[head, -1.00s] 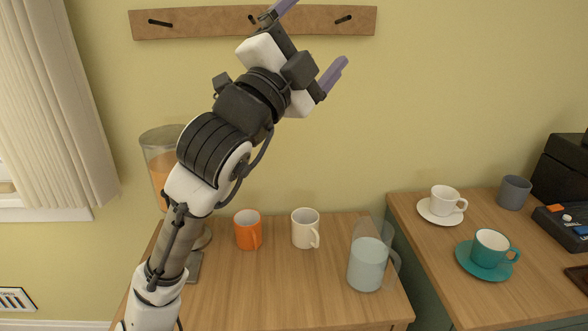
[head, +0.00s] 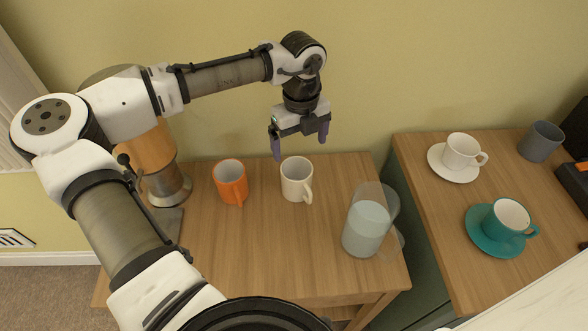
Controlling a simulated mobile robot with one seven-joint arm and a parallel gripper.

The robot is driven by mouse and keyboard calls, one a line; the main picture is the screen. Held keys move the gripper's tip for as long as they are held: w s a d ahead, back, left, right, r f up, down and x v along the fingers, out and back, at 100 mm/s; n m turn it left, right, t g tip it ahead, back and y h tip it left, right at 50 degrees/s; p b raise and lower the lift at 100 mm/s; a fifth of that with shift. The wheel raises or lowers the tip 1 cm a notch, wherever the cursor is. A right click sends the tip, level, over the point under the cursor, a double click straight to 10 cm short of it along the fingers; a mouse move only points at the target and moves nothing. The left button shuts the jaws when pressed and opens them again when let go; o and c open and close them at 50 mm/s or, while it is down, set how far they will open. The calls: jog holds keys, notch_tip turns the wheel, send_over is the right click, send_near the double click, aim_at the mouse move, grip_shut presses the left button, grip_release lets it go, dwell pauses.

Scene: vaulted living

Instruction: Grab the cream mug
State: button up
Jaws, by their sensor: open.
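The cream mug (head: 296,181) stands upright on the wooden table (head: 270,250), its handle toward the front right. My gripper (head: 300,148) points down just above and behind the mug in the picture, with its two purple fingers apart and nothing between them. The fingers do not appear to touch the mug; the exact height gap is hard to tell. The mug is fully in view.
An orange mug (head: 230,182) stands left of the cream mug. A glass pitcher of pale liquid (head: 367,225) stands to the right. A blender-like appliance (head: 165,170) is partly behind my arm. The right cabinet holds a white cup (head: 461,150), teal cup (head: 504,220) and grey cup (head: 540,141).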

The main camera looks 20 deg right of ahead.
aim_at(299, 167)
notch_tip(299, 167, down, 8)
jog(key=shift+s+a+f+p, duration=0.1)
jog(key=shift+s+f+p, duration=0.1)
jog(key=shift+p, duration=0.25)
jog(key=shift+s+a+f+p, duration=0.15)
jog(key=shift+f+p, duration=0.2)
jog(key=shift+f, duration=0.95)
jog(key=shift+s+a+f+p, duration=0.15)
jog(key=shift+f+p, duration=0.15)
jog(key=shift+f, duration=1)
jog(key=shift+w, duration=0.1)
jog(key=shift+c, duration=0.3)
jog(key=c, duration=1.2)
